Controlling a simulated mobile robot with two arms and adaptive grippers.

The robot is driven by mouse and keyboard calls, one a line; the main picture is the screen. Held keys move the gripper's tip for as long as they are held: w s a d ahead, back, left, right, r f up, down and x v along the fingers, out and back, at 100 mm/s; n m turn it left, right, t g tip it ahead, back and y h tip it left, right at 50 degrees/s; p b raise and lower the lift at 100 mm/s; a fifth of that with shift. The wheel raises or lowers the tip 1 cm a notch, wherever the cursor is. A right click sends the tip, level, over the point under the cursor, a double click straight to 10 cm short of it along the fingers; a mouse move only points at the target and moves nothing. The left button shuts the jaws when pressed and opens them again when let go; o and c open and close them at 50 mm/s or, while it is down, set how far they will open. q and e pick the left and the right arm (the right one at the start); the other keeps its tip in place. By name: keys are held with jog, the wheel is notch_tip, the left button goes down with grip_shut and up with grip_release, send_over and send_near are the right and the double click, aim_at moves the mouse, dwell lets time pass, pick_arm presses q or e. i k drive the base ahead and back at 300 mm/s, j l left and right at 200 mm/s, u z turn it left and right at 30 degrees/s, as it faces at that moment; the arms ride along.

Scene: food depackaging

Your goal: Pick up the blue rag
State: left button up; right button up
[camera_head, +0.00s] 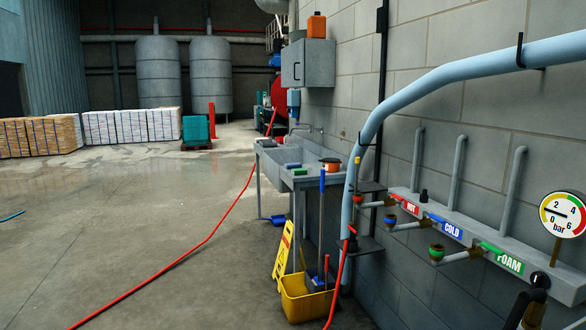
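A small flat blue item (299,171) lies on the front rim of the grey sink (272,158). It may be the blue rag, but it is too small to be sure. A green item (292,165) lies right beside it, and an orange pot (331,166) with a dark top stands to its right. Neither of my grippers can be made out in this view.
A yellow mop bucket (305,304) and a yellow warning sign (284,250) stand on the floor before the sink. A red hose (190,252) crosses the floor. Pipes and valves (440,228) line the right wall. The floor at left is mostly open.

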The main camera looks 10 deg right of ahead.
aim_at(294, 165)
jog(key=i+j+u, duration=0.2)
jog(key=i, duration=1.5)
jog(key=i+l+u, duration=0.15)
jog(key=i, duration=1.55)
jog(key=i+z, duration=0.1)
jog(key=i, duration=0.7)
jog(key=i+j+z, duration=0.15)
jog(key=i, duration=0.65)
